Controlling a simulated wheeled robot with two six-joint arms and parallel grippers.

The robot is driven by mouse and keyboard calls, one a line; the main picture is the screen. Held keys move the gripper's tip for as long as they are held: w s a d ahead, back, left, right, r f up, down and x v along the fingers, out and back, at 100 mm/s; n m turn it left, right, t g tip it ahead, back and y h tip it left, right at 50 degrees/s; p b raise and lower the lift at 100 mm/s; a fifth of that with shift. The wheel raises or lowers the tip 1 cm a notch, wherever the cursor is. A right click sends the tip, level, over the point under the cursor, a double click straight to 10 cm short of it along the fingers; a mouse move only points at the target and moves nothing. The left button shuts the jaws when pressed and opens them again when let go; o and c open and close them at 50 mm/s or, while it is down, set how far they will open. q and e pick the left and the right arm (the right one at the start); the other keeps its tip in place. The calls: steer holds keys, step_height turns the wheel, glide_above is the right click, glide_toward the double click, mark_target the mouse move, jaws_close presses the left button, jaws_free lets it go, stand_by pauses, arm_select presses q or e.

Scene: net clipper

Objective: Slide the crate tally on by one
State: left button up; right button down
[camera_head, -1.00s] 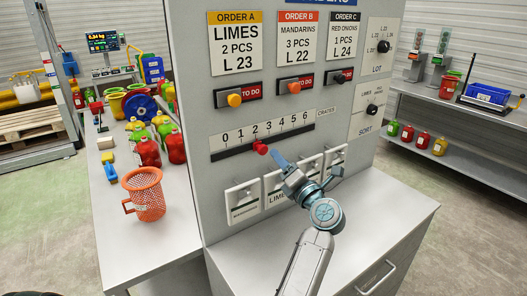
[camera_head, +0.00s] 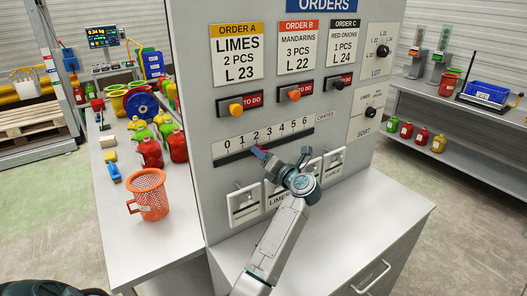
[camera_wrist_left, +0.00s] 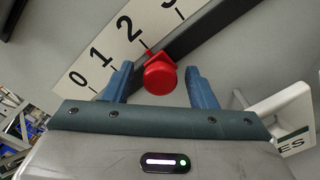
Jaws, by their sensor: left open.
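The crate tally (camera_head: 262,137) is a white strip numbered 0 to 6 with a dark slot below it, on the grey order panel. Its red knob (camera_wrist_left: 158,76) sits in the slot by the 2 in the left wrist view. My left gripper (camera_head: 262,153) is at the knob and largely covers it in the head view. In the left wrist view the blue fingers of my left gripper (camera_wrist_left: 158,82) are open, one on each side of the knob, with a gap visible on both sides. My right gripper is not in view.
Labelled white card holders (camera_head: 244,204) stick out of the panel just below the tally. Order buttons (camera_head: 236,109) sit above it. An orange mesh basket (camera_head: 150,197) stands on the left bench, and a grey cabinet top (camera_head: 375,205) lies below the panel.

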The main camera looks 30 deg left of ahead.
arm_select(q)
steer(key=shift+w+a, duration=0.1)
steer(key=shift+a, duration=0.1)
jaws_close()
steer(key=shift+w+d+f+b, duration=0.1)
steer(key=shift+w+f+b, duration=0.1)
steer(key=shift+b, duration=0.1)
steer(key=w+b, duration=0.1)
steer(key=w+d+b, duration=0.1)
steer(key=w+b, duration=0.1)
steer(key=shift+w+d+b, duration=0.3)
steer(key=shift+w+b, duration=0.05)
steer(key=shift+w, duration=0.05)
steer(key=shift+w+d+r, duration=0.1)
steer(key=shift+w+r, duration=0.05)
steer(key=shift+w, duration=0.1)
steer(key=shift+s+r, duration=0.1)
